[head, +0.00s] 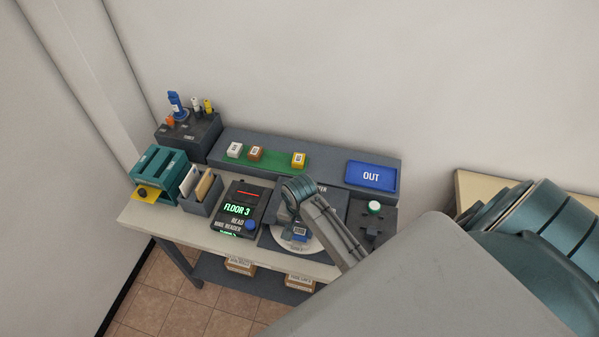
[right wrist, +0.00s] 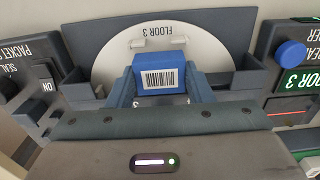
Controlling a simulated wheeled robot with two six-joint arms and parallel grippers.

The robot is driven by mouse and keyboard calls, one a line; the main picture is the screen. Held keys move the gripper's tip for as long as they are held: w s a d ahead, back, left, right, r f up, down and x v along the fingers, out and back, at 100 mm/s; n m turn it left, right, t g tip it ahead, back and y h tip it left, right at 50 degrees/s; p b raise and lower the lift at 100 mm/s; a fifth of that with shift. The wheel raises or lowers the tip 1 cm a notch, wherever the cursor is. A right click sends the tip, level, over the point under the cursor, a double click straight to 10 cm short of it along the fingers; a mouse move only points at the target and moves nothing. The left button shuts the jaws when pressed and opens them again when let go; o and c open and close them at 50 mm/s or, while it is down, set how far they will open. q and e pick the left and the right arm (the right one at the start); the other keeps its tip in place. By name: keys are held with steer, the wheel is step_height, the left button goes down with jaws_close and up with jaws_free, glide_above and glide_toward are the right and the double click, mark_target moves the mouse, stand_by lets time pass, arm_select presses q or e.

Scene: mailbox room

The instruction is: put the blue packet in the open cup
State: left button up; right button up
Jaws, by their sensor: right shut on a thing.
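The blue packet (right wrist: 160,72), a small blue box with a white barcode label, is between the fingers of my right gripper (right wrist: 163,86), which is shut on it. In the head view the packet (head: 300,232) shows small below my right wrist, over the white disc. The white disc (right wrist: 110,60), marked FLOOR 3, sits in a dark housing and has small white raised pieces. I cannot make out an open cup clearly; my gripper and the packet hide part of the disc. I cannot tell whether the packet touches the disc. My left gripper is not in view.
A reader (head: 240,208) showing FLOOR 3 stands left of the disc, and a panel with a green button (head: 374,207) stands right. Behind are a grey shelf with small boxes (head: 256,153) and a blue OUT tray (head: 371,176). A teal rack (head: 160,168) is far left.

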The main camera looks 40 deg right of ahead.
steer(key=shift+f, duration=1.15)
steer(key=o, duration=1.3)
steer(key=shift+r, duration=3)
steer(key=shift+f, duration=0.1)
